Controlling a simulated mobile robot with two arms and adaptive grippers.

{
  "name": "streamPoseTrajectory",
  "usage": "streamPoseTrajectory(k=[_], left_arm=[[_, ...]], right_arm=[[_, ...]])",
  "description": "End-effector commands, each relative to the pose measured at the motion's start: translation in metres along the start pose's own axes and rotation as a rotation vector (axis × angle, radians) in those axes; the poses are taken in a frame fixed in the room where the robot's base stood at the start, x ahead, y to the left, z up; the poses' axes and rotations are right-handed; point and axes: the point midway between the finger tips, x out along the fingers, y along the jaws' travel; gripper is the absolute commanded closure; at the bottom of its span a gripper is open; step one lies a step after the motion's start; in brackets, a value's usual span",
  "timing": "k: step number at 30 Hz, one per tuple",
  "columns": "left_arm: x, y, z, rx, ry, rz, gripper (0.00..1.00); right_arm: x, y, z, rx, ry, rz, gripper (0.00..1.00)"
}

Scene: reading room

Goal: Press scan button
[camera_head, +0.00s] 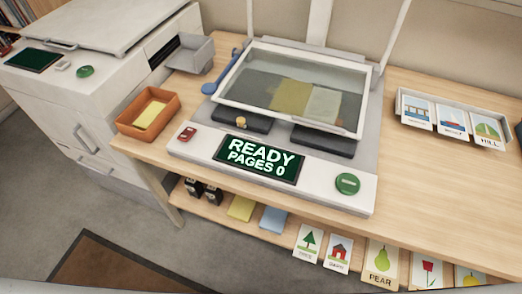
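A book scanner (325,192) stands on the wooden table, with a white front panel. A round green button (347,184) sits at the right end of that panel; I cannot read any mark on it. A dark display (258,158) in the middle of the panel reads "READY PAGES 0". A small red item (187,134) sits at the panel's left end. A framed glass plate (294,86) lies behind the panel, with grey, yellow and pale shapes showing through it. Neither of my grippers is in view.
A white copier (75,95) at left has its own green button (85,71). An orange tray (148,112) with yellow paper stands left of the scanner. A card rack (453,118) stands at right.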

Motion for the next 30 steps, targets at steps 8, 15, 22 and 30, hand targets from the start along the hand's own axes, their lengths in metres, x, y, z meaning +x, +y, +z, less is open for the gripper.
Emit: streamPoseTrajectory(k=[8,15,22,30], left_arm=[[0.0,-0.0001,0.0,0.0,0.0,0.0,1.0],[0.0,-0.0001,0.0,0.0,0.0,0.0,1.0],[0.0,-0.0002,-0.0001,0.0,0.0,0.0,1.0],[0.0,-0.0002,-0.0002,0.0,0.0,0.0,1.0]], right_arm=[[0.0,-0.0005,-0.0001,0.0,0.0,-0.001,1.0],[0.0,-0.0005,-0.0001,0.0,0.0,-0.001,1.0],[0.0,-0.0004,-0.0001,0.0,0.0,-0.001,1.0],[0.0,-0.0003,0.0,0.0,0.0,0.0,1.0]])
